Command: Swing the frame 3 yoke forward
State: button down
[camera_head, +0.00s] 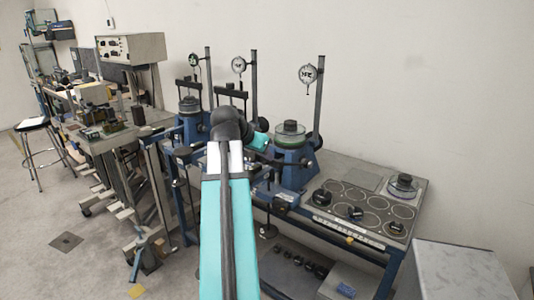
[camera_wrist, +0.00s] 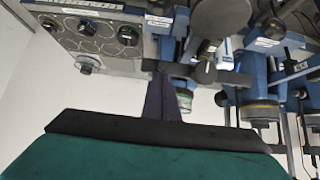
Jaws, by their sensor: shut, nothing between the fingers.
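Several blue lever frames stand along the bench by the wall. In the head view the rightmost blue frame (camera_head: 292,168) carries a clear cell with a green band (camera_head: 289,134); no yoke crossbar shows over it. Black yoke crossbars (camera_head: 232,94) stand upright over the frames to its left. I cannot read which one is numbered 3. My gripper (camera_wrist: 163,82) is shut and empty in the wrist view, its dark fingers pointing toward the blue frames. In the head view my arm hides the gripper's fingers and part of the middle frame.
Dial gauges on posts (camera_head: 308,75) rise behind the frames. A grey panel with round recesses and black weights (camera_head: 372,205) lies to the right; it also shows in the wrist view (camera_wrist: 90,42). A grey cabinet (camera_head: 455,270) stands front right. Open floor lies at left.

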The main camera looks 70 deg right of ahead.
jog(key=shift+r, duration=0.1)
jog(key=shift+s+d+r+p, duration=0.1)
jog(key=shift+d+r+p, duration=0.2)
jog(key=shift+r+p, duration=0.25)
jog(key=shift+s+d+r+p, duration=0.1)
jog(key=shift+d+r+p, duration=0.2)
jog(key=shift+r, duration=0.5)
jog(key=shift+d+r+p, duration=0.25)
jog(key=shift+r+p, duration=0.2)
jog(key=shift+r, duration=0.2)
jog(key=shift+a+b, duration=0.35)
jog(key=b+v, duration=0.1)
jog(key=v, duration=0.8)
jog(key=shift+a+f+b, duration=0.35)
jog(key=shift+a, duration=0.05)
jog(key=shift+w, duration=0.15)
